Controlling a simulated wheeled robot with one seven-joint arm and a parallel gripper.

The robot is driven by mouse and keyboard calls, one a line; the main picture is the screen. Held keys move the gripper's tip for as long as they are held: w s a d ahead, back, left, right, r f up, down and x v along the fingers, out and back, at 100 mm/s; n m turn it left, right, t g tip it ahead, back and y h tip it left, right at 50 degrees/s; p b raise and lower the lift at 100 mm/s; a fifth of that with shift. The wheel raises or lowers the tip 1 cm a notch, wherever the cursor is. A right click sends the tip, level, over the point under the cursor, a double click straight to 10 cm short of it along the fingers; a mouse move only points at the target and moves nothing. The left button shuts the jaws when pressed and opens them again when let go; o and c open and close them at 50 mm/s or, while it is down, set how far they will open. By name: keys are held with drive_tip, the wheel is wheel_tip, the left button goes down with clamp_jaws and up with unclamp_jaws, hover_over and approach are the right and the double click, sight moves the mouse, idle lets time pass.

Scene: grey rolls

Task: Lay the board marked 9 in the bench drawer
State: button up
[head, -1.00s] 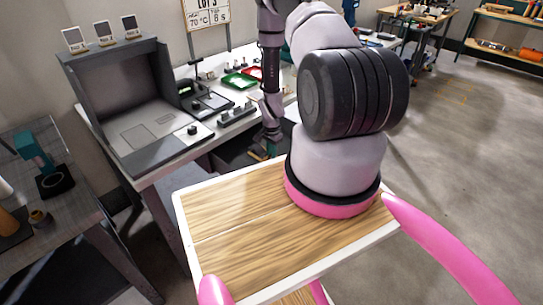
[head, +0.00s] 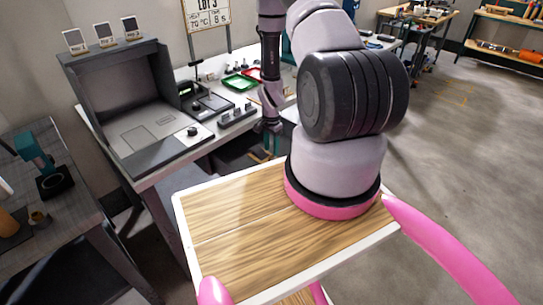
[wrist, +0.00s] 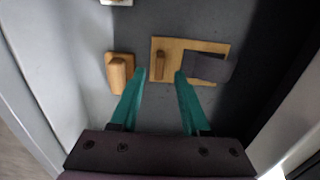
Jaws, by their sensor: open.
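In the wrist view my gripper (wrist: 160,74) is open, its two teal fingers apart and nothing held between them. Below it a flat wooden board (wrist: 204,45) with an upright peg handle and a dark patch lies on the grey floor of what looks like the open bench drawer (wrist: 160,112). The peg shows between the fingertips, apparently clear of them. No number can be read on the board. In the head view my gripper (head: 271,144) hangs at the bench front, partly behind my arm, and the board is hidden.
A second wooden piece with a peg (wrist: 117,73) lies left of the board. A pale wall (wrist: 82,60) runs along the left side. On the bench stand a grey hooded station (head: 115,95), a green tray (head: 239,81) and a red-rimmed tray. My wooden deck is empty in front.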

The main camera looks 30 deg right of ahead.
drive_tip(key=w+a+r+n+t, duration=0.1)
drive_tip(key=a+r+n+t, duration=0.15)
drive_tip(key=r, duration=1.55)
drive_tip(key=w+a+r+n+t, duration=0.1)
drive_tip(key=a+r, duration=0.2)
drive_tip(key=r, duration=1.5)
drive_tip(key=s+a+r+n+t+y, duration=0.1)
drive_tip(key=s+a+r, duration=0.1)
drive_tip(key=s+r, duration=0.35)
drive_tip(key=s+a+r+n, duration=0.2)
drive_tip(key=r, duration=0.7)
drive_tip(key=s+a+r+n+t, duration=0.1)
drive_tip(key=s+a+r, duration=0.1)
drive_tip(key=s+r, duration=0.2)
drive_tip(key=s+a+r+n+t+y, duration=0.1)
drive_tip(key=s+r, duration=0.4)
drive_tip(key=s, duration=0.5)
drive_tip(key=shift+a+n+t, duration=0.35)
drive_tip(key=shift+a+n, duration=0.1)
drive_tip(key=shift+n, duration=0.2)
